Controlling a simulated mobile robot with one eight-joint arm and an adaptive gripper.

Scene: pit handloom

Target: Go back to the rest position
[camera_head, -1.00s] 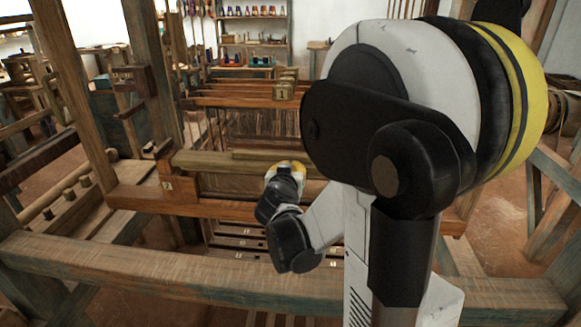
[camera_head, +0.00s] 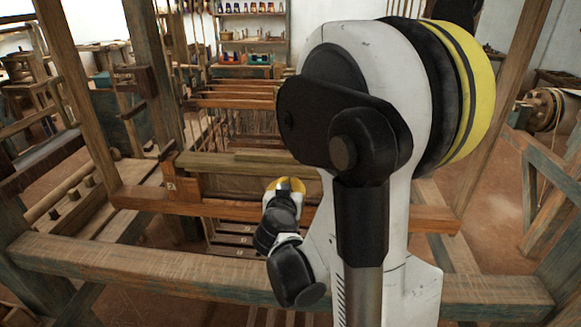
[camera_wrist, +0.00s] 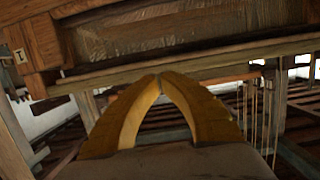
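My gripper (camera_head: 286,185) is in front of the loom's wooden beam, left of my arm's large links in the head view. Its yellow fingers curve together and their tips meet in the wrist view (camera_wrist: 160,78), so it is shut, with nothing visible between the fingers. The brown loom beam (camera_head: 240,163) lies just behind the gripper in the head view. In the wrist view, a wooden beam (camera_wrist: 105,76) crosses behind the fingertips; I cannot tell the exact gap. My arm hides the right part of the loom.
A thick front rail (camera_head: 140,270) of the loom crosses the foreground below my gripper. Upright posts (camera_head: 72,95) stand at the left. A shelf with colored items (camera_head: 250,30) is at the back. Floor (camera_head: 490,215) shows at the right beside a slanted wooden frame (camera_head: 545,165).

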